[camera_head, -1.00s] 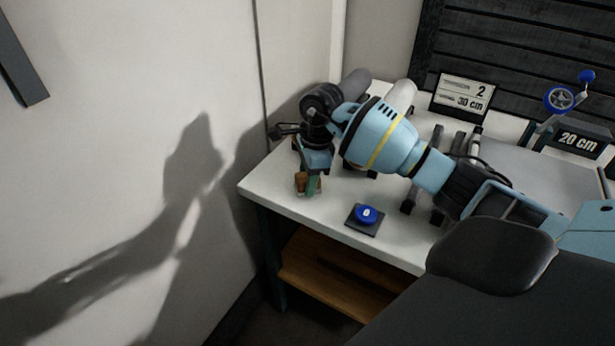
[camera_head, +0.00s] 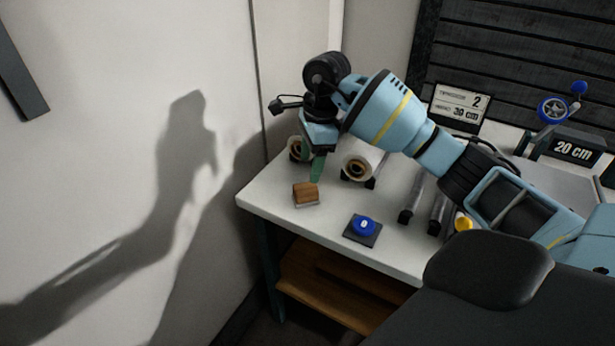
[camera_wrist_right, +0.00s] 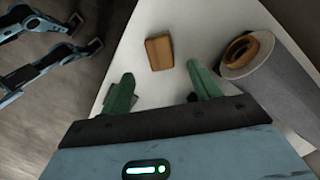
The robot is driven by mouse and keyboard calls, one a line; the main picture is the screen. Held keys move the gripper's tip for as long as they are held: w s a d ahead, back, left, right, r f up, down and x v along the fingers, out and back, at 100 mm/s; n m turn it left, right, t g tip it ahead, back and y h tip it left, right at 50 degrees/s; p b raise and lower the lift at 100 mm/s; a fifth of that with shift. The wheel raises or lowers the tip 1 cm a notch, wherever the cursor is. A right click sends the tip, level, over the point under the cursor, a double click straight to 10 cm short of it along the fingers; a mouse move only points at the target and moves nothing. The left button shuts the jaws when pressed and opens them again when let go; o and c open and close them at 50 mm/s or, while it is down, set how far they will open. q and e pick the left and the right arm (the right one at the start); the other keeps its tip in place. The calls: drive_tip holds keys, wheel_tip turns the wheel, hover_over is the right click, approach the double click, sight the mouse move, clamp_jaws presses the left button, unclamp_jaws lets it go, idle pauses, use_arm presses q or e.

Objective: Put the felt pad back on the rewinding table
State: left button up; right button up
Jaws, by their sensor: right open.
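The felt pad, a small brown wooden block with a pale underside (camera_head: 306,195), lies on the white rewinding table (camera_head: 270,194) near its left front corner. It also shows in the right wrist view (camera_wrist_right: 159,53), beyond the fingertips and clear of them. My right gripper (camera_head: 317,172) is open and empty, above and just behind the pad. Its two green fingers show apart in the right wrist view (camera_wrist_right: 162,87). My left gripper does not show in the head view.
A grey roll with a brown core (camera_head: 358,167) lies close right of my right gripper. A blue button on a dark plate (camera_head: 364,227) sits near the front edge. A blue-handled crank (camera_head: 556,107) and number signs stand at the back. A wall is at left.

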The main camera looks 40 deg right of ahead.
sight(313, 186)
drive_tip(key=r, duration=0.3)
drive_tip(key=shift+s+d+r, duration=0.15)
drive_tip(key=shift+d+r, duration=0.1)
drive_tip(key=shift+r, duration=0.05)
idle(0.3)
